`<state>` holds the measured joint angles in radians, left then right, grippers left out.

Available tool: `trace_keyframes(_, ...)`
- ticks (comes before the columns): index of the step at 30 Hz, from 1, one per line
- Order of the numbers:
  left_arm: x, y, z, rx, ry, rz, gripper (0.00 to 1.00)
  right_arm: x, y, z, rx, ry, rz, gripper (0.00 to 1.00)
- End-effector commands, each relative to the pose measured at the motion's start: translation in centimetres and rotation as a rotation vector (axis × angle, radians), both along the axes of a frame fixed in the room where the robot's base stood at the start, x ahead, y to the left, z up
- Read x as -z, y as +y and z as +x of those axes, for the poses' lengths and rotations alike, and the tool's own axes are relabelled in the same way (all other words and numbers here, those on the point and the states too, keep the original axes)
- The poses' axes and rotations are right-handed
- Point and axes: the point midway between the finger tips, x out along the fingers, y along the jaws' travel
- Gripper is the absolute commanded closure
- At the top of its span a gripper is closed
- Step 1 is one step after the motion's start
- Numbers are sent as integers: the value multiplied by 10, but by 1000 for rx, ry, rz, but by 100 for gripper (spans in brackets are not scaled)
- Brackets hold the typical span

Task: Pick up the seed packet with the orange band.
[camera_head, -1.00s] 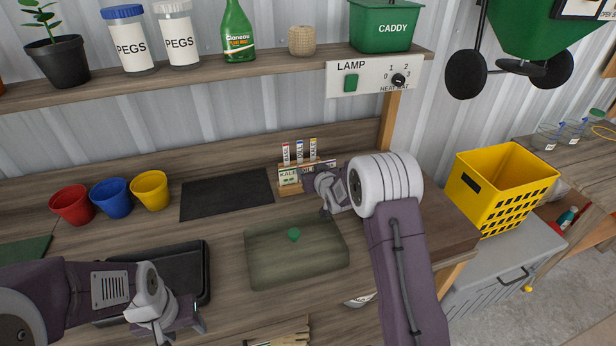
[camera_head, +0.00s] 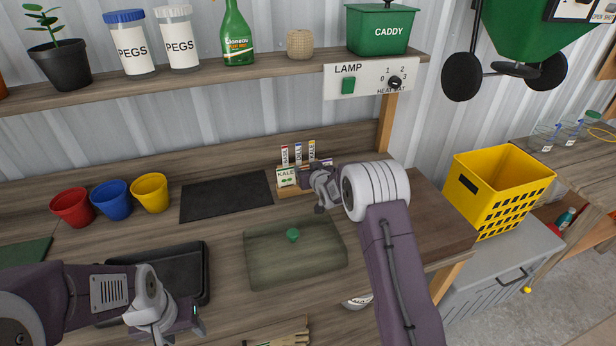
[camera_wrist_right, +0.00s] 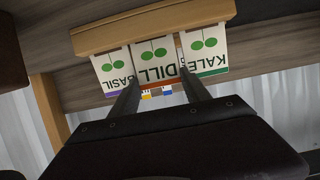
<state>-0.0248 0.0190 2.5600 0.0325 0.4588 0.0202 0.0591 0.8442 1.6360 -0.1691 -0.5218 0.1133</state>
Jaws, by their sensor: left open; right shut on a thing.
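The seed packet with the orange band (camera_wrist_right: 157,60), lettered DILL, stands between KALE and BASIL packets in a wooden holder (camera_wrist_right: 150,36). It appears upside down in the right wrist view, and its lower part still sits at the holder. My right gripper (camera_wrist_right: 160,78) is shut on the DILL packet, one finger at each side edge. In the head view my right gripper (camera_head: 306,178) hides most of that packet. My left gripper (camera_head: 186,335) is open and empty at the lower left, beside the black tray.
The KALE packet (camera_head: 286,178) and the purple-banded BASIL packet (camera_wrist_right: 116,72) flank the held packet closely. Several labelled sticks (camera_head: 298,153) stand behind. The shelf (camera_head: 225,79) is above.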

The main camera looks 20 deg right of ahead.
Motion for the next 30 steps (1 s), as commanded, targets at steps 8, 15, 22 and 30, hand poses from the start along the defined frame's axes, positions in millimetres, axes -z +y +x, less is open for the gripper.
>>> trace_keyframes(8, -1, 0, 0, 0, 0, 0, 49, -37, 4, 2, -9, -14, -4, 82)
trace_keyframes(15, -7, 0, 0, 0, 0, 0, 49, -91, 3, 0, -6, -10, -2, 95)
trace_keyframes(22, -8, 0, 0, 0, 0, 0, 49, -101, 1, -1, -4, -3, -2, 95)
trace_keyframes(30, -8, 0, 0, 0, 0, 0, 49, -100, 1, -1, -3, -1, -1, 95)
